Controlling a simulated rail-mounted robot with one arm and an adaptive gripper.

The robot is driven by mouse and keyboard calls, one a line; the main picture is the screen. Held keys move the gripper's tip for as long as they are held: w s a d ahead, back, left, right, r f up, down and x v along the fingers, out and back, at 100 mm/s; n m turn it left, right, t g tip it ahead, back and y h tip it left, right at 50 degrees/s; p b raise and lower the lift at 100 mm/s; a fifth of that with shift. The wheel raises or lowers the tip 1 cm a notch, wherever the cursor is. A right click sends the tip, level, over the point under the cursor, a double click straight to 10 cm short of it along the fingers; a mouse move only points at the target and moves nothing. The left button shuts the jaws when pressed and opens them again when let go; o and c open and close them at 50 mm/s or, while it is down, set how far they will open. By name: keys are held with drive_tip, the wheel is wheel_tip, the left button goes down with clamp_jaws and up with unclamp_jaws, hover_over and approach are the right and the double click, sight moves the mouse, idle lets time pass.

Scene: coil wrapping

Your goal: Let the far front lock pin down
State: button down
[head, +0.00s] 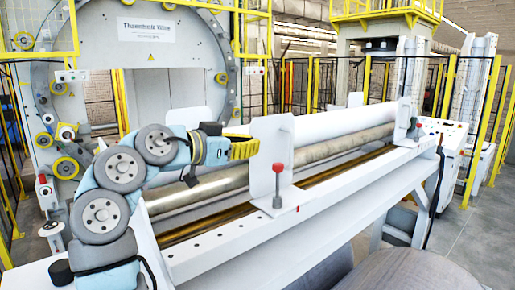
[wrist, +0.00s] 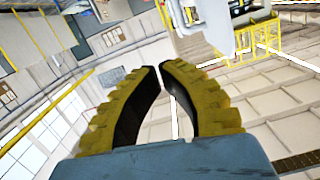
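A lock pin with a red knob and dark base (head: 278,186) stands upright on the white front rail, beside the near white plate. A second, smaller red-topped pin (head: 413,124) stands at the far end of the rail, by the far plate. How far either pin is raised cannot be told. My gripper (head: 257,147) is above the rollers, to the left of the near plate and well short of the far pin. In the wrist view its yellow fingers (wrist: 160,67) have their tips nearly together, with nothing between them. No lock pin can be made out there.
The near white plate (head: 271,150) stands upright just right of my gripper. Long metal rollers (head: 340,146) run along the machine behind the white rail (head: 345,185). A large wrapping ring (head: 215,45) stands behind. Yellow-posted fencing (head: 490,130) is at the right.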

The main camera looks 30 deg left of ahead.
drive_tip(key=p, duration=0.3)
hover_over(278, 167)
drive_tip(key=f, duration=0.1)
drive_tip(key=shift+s+f+p, duration=0.15)
drive_tip(key=shift+f+p, duration=0.55)
drive_tip(key=shift+f, duration=1.3)
drive_tip(key=shift+a+f, duration=0.1)
wheel_tip(278, 167, down, 3)
drive_tip(key=b, duration=0.3)
drive_tip(key=shift+f+b, duration=0.1)
drive_tip(key=shift+b, duration=0.3)
drive_tip(key=shift+r, duration=0.25)
drive_tip(key=s+a+r+b, duration=0.4)
drive_tip(key=s+r, duration=0.1)
drive_tip(key=s, duration=0.4)
drive_tip(key=shift+s, duration=0.35)
